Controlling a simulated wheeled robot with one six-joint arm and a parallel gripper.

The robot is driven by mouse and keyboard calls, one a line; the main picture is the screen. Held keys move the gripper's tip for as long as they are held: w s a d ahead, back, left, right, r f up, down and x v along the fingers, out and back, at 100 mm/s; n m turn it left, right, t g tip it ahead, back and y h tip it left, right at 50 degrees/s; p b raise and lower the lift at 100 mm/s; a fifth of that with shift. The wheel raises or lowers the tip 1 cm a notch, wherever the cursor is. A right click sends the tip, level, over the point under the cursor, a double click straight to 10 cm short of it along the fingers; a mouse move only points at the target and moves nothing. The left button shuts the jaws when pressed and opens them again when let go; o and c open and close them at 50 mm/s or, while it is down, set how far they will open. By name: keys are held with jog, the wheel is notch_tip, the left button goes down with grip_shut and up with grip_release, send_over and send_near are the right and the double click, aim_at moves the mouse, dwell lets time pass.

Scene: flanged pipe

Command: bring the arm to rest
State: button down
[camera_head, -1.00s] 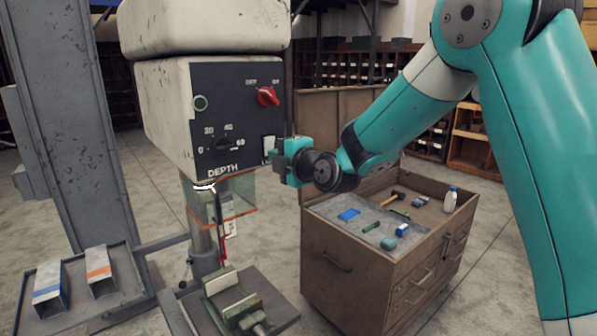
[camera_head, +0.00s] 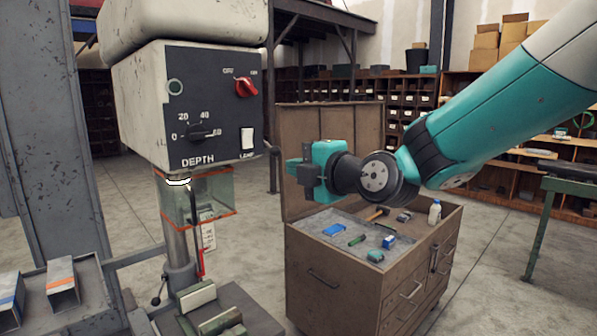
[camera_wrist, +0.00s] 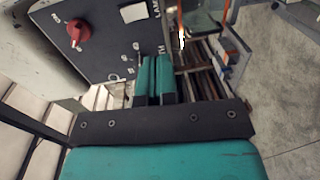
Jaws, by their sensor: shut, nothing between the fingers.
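My gripper (camera_head: 306,174) is at the end of my teal arm, in the middle of the head view. It is held in the air to the right of the drill press's control panel (camera_head: 213,103), apart from it in that view, and appears above the tool cabinet. In the wrist view the two teal fingers (camera_wrist: 157,80) lie side by side, shut and empty. The panel also fills the upper left of the wrist view (camera_wrist: 108,42), with its red knob and white lamp switch.
The brown tool cabinet (camera_head: 335,282), lid raised, carries several small tools and a white bottle (camera_head: 435,212). A vise (camera_head: 210,312) sits on the press table. Two open boxes lie on a tray at lower left. Bare floor (camera_head: 487,262) lies right of the cabinet.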

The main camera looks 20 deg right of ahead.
dwell(0.3)
jog(key=s+a+f+m+g+y, duration=0.2)
jog(key=s+a+f+m+g, duration=0.6)
jog(key=s, duration=0.4)
jog(key=s+f+m+g+h, duration=0.1)
jog(key=s+f+m+g, duration=0.1)
jog(key=s, duration=0.5)
jog(key=s+f+m+g+h, duration=0.2)
jog(key=s+m+g, duration=0.2)
jog(key=s+g, duration=0.2)
jog(key=shift+s+d+f+m, duration=0.35)
jog(key=shift+s+d+m, duration=0.05)
jog(key=shift+s, duration=0.85)
